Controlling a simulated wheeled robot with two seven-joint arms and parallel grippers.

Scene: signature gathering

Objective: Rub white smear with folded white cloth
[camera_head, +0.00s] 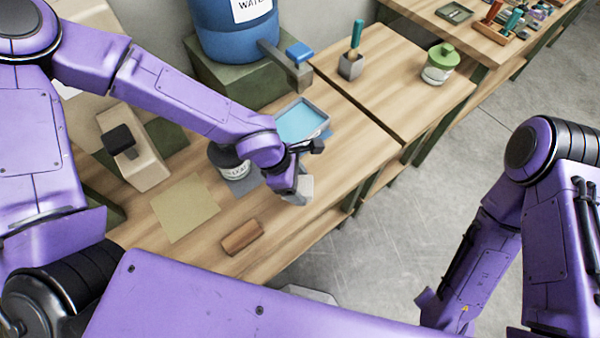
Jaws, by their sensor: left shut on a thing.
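My left gripper (300,177) is over the front edge area of the wooden workbench. It is shut on a pale grey-white folded cloth (304,191), which sits beneath the jaws at or close to the bench top; I cannot tell if it touches. The jaws partly hide the cloth. I cannot make out the white smear; it may be hidden behind my left arm, gripper or the cloth. My right arm hangs at the right over the floor, and its gripper does not show.
A tray of blue liquid (302,122) and a dark labelled jar (230,163) stand close to my left gripper. A wooden block (242,237) and a tan sheet (185,208) lie nearer. A blue water barrel (232,30) with a tap stands behind. A green-lidded jar (440,64) is farther right.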

